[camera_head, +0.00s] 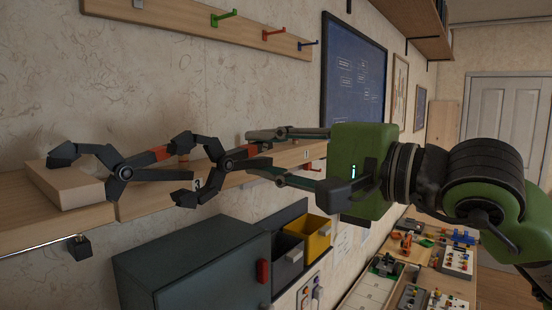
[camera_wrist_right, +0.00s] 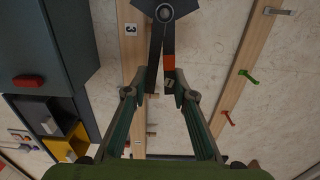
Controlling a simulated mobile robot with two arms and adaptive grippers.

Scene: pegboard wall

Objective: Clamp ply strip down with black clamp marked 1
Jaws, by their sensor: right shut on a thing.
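My right gripper (camera_head: 256,150) is shut on the handles of a black clamp with an orange band (camera_head: 228,162). In the right wrist view the clamp (camera_wrist_right: 153,60) lies between the fingertips (camera_wrist_right: 155,92), with a 1 on one handle. Its jaws point left in the head view, beside the shelf edge and apart from the ply strip. The ply strip (camera_head: 64,184), a pale flat wood piece, lies on the wooden shelf (camera_head: 40,225) at the left. A second black clamp (camera_head: 122,172) reaches over the strip; whether it grips is unclear. My left gripper is out of view.
A label marked 3 (camera_wrist_right: 131,29) is on the shelf edge. Below hang a dark cabinet (camera_head: 190,265) with a red handle and grey and yellow bins (camera_head: 317,240). A peg rail (camera_head: 190,20) runs above. A cluttered table stands at lower right.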

